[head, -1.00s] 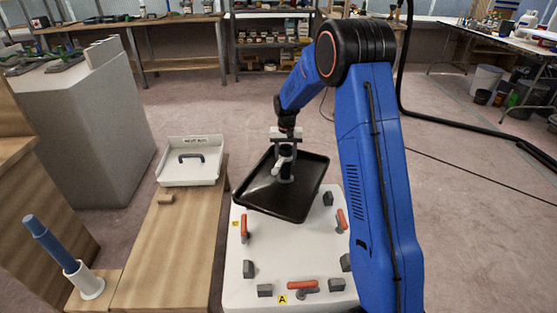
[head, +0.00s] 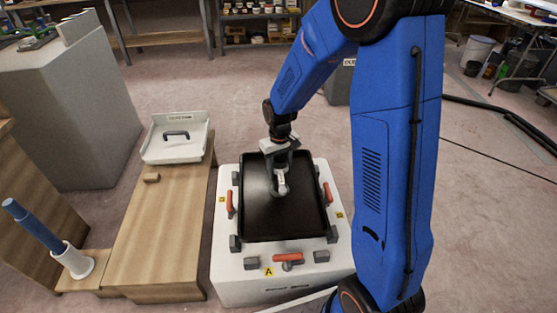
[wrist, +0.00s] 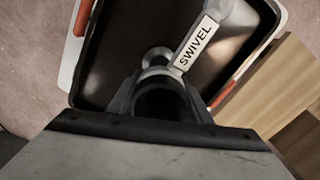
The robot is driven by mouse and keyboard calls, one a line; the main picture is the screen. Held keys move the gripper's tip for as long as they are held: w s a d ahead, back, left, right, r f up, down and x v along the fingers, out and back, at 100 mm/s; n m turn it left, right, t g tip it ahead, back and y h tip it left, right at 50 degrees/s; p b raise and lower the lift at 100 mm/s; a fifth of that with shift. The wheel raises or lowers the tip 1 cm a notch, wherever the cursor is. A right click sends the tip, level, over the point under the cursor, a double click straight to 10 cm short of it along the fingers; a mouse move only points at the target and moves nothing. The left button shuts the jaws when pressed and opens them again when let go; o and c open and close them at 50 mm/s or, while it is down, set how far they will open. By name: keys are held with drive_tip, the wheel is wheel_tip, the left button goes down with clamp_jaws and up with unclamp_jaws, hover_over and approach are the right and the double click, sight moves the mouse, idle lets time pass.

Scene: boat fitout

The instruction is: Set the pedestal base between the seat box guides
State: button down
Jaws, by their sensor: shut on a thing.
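The pedestal base (head: 265,222) is a black, shallow, tray-like plate with a raised rim and a grey central post. It also shows in the wrist view (wrist: 130,50), with an arm labelled SWIVEL (wrist: 195,45). My gripper (head: 279,172) is shut on the post, from above. The base is over the white seat box (head: 225,270), roughly square to it. Grey guide blocks (head: 321,256) stand around its edges, and its near edge lies just behind the front blocks. I cannot tell whether it rests on the box or hangs slightly above it.
Red-handled clamps stand at the front (head: 288,258), left (head: 229,204) and right (head: 327,192) of the box. A blue rod (head: 32,225) stands in a white holder.

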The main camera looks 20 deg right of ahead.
sight(279, 157)
drive_tip(key=shift+s+a+f, duration=0.1)
drive_tip(key=shift+s, duration=0.25)
drive_tip(key=shift+f, duration=4.75)
drive_tip(key=c, duration=0.8)
unclamp_jaws()
drive_tip(key=shift+c, duration=0.2)
wheel_tip(279, 157, up, 16)
drive_tip(key=shift+r, duration=0.7)
